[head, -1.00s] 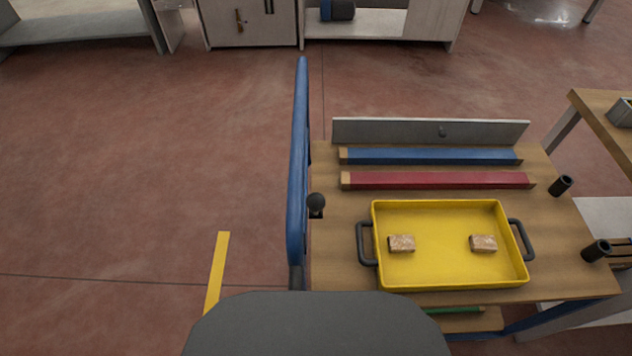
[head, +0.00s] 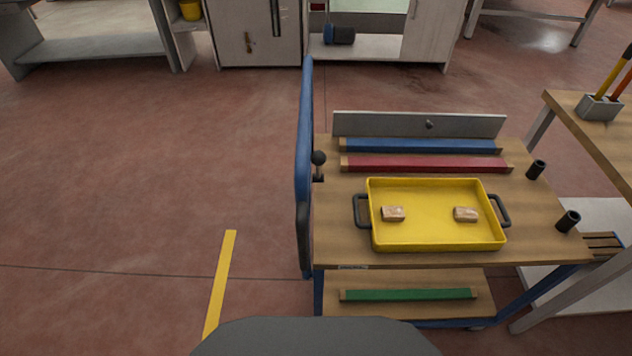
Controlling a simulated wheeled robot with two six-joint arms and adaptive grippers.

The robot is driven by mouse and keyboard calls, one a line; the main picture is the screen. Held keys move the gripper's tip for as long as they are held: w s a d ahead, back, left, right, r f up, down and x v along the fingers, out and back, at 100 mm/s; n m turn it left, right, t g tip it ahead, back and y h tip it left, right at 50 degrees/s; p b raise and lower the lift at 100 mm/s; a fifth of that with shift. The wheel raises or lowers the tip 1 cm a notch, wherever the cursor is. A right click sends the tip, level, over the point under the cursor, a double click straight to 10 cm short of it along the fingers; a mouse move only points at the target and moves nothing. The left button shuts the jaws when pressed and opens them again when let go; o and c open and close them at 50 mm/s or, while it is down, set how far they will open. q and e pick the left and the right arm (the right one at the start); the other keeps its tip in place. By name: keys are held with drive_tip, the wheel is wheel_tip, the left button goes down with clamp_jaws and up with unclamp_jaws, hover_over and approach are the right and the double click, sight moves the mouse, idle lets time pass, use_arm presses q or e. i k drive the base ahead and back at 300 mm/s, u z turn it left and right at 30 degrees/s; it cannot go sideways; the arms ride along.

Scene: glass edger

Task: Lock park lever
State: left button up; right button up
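A black ball-topped lever (head: 318,160) stands at the left edge of the wooden cart (head: 335,225), beside the blue push handle (head: 303,150). It looks upright and is the likeliest park lever, though no label on it can be read. Nothing touches it. Neither of my grippers is in the head view.
A yellow tray (head: 435,240) with two small blocks sits on the cart top. Blue (head: 420,146) and red (head: 425,164) channels lie behind it, and a green bar (head: 408,295) lies on the lower shelf. A wooden table (head: 590,120) stands close on the right. Floor left of the cart is open.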

sight(318, 157)
drive_tip(key=u, duration=1.8)
drive_tip(key=k, duration=0.75)
drive_tip(key=z, duration=1.3)
drive_tip(key=i, duration=1)
drive_tip(key=z, duration=0.5)
drive_tip(key=k, duration=0.6)
drive_tip(key=z, duration=1)
